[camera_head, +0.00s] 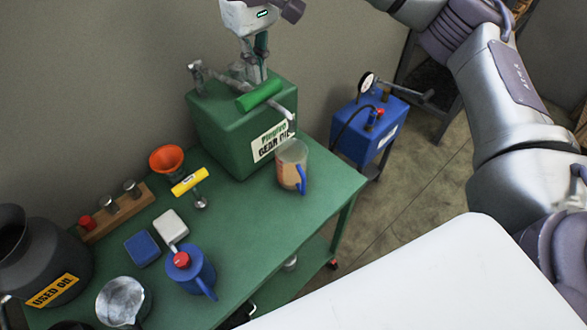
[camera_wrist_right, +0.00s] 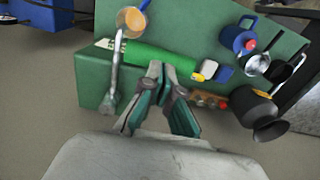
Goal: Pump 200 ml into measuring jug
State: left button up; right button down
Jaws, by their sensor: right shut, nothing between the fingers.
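The green gear oil container (camera_head: 215,128) stands at the table's far end, with a grey pump and a green handle (camera_head: 260,94) on top. The handle also shows in the right wrist view (camera_wrist_right: 140,58). The measuring jug (camera_head: 291,165), clear with a blue handle, stands in front of the container, under the spout end; it shows orange-brown inside, but I cannot read its level. My right gripper (camera_head: 261,65) is shut and empty, pointing down just behind the handle; its fingertips (camera_wrist_right: 162,72) are close to the handle, contact unclear. My left gripper is not in view.
On the green table (camera_head: 235,235) are an orange funnel (camera_head: 167,158), a yellow-handled tool (camera_head: 190,181), a blue can (camera_head: 188,272), a metal pot (camera_head: 122,300) and a dark used oil can (camera_head: 40,262). A blue machine (camera_head: 358,128) stands beyond the table.

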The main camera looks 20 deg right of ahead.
dwell(0.6)
notch_tip(320, 180, down, 10)
jog(key=b, duration=0.7)
jog(key=shift+f+b, duration=0.25)
jog(key=shift+b, duration=0.15)
dwell(0.5)
jog(key=shift+f, duration=0.1)
jog(key=shift+f+b, duration=0.5)
jog(key=shift+f, duration=0.1)
notch_tip(320, 180, up, 12)
jog(key=p, duration=0.8)
dwell(0.3)
jog(key=shift+f, duration=0.1)
dwell(0.7)
